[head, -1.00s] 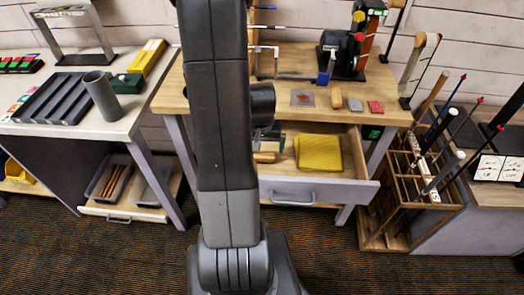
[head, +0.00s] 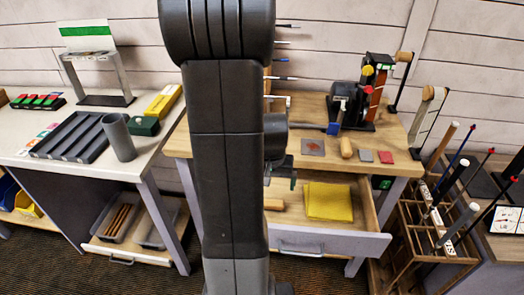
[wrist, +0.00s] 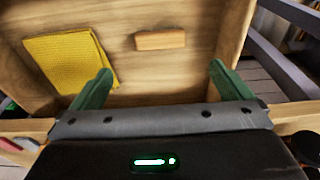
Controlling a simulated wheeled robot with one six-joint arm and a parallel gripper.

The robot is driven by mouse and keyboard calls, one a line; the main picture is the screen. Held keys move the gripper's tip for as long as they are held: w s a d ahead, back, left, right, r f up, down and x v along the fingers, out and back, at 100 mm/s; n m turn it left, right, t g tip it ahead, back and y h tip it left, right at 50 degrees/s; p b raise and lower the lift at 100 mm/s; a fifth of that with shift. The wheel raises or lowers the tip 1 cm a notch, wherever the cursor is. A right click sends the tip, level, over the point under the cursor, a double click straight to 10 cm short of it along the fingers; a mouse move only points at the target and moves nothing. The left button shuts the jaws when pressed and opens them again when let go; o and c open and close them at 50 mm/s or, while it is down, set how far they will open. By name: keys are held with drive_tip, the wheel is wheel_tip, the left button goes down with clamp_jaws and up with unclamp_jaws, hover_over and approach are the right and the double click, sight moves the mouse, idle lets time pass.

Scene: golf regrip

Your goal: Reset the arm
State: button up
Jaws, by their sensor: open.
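My gripper (wrist: 160,90) is open and empty in the wrist view, its two green fingers spread wide over the open wooden drawer (wrist: 195,65). In the head view my arm hides most of the gripper. In the drawer lie a yellow cloth (wrist: 70,60) and a small wooden block (wrist: 160,40), both apart from the fingers. The cloth also shows in the head view (head: 328,201), to the right of my arm. The block shows partly there (head: 274,204), beside the arm.
The workbench (head: 400,150) carries a dark clamp-like device (head: 350,105) and small pads. A wooden rack of clubs (head: 425,225) stands at the right. A white table (head: 20,145) at the left holds a grey tray (head: 75,140) and a grey cup (head: 118,137). The drawer juts out in front.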

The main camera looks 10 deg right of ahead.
drive_tip(key=f, duration=0.4)
drive_tip(key=w+f, duration=0.1)
drive_tip(key=f, duration=0.3)
drive_tip(key=f+b, duration=0.1)
drive_tip(key=f, duration=0.3)
drive_tip(key=shift+w+d+f, duration=0.1)
drive_tip(key=shift+w+d, duration=0.15)
drive_tip(key=shift+w, duration=0.1)
drive_tip(key=shift+r, duration=0.2)
